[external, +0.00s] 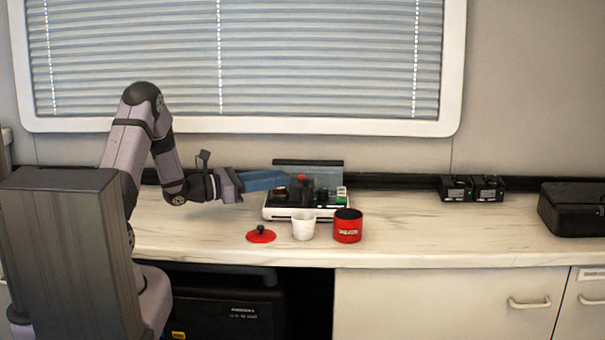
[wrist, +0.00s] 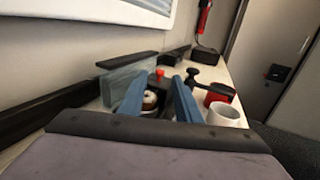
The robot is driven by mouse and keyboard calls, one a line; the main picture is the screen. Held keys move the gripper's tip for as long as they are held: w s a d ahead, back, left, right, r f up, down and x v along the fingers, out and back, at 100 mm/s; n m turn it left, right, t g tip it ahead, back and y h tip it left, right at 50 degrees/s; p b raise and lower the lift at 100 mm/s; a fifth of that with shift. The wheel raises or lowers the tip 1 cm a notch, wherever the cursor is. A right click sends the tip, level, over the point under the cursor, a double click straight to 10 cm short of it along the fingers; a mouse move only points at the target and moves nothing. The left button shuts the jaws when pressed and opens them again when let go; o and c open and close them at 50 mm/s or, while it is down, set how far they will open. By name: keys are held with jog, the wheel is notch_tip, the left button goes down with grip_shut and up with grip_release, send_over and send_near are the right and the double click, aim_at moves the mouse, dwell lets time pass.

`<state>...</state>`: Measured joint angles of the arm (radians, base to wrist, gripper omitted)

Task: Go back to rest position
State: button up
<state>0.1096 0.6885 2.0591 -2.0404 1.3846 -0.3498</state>
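My gripper (external: 286,178), with blue fingers, is level at the left side of a small white-and-black machine (external: 290,213) on the counter. In the wrist view the two fingers (wrist: 161,77) stand apart, with a gap between them and nothing seen gripped. A round pale-and-dark part shows between them, and a red knob (wrist: 159,72) shows beyond the tips. Whether the fingers touch the machine is unclear. My arm reaches out to the right from its base.
A red lid (external: 261,236) with a black knob, a white cup (external: 303,226) and a red canister (external: 348,228) stand at the counter's front. Two black batteries (external: 471,188) and a black case (external: 575,208) are farther right. The counter between is clear. A window is behind.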

jog(key=s+a+r+m+g+y+p, duration=0.2)
jog(key=s+a+m+g+p, duration=0.15)
jog(key=s, duration=0.35)
jog(key=s+a+r+m+g+y+p, duration=0.1)
jog(key=s+a+m+g+y+p, duration=0.15)
jog(key=s+m+p, duration=0.3)
jog(key=s+a+r+m+g+y+p, duration=0.2)
jog(key=s+m+g+y+p, duration=0.15)
jog(key=s, duration=0.35)
jog(key=s+a+r+m+t+y+p, duration=0.1)
jog(key=s+a+r+m+y+p, duration=0.25)
jog(key=a, duration=0.65)
jog(key=s+a+r+m+t+y+p, duration=0.1)
jog(key=a+r+m+t+y+p, duration=0.15)
jog(key=a+m+y+p, duration=0.4)
notch_tip(320, 180, down, 16)
jog(key=a+g+h+b, duration=0.1)
jog(key=a+b, duration=0.1)
jog(key=b, duration=1.5)
jog(key=shift+a+b, duration=0.3)
jog(key=shift+a, duration=0.05)
jog(key=shift+w, duration=0.1)
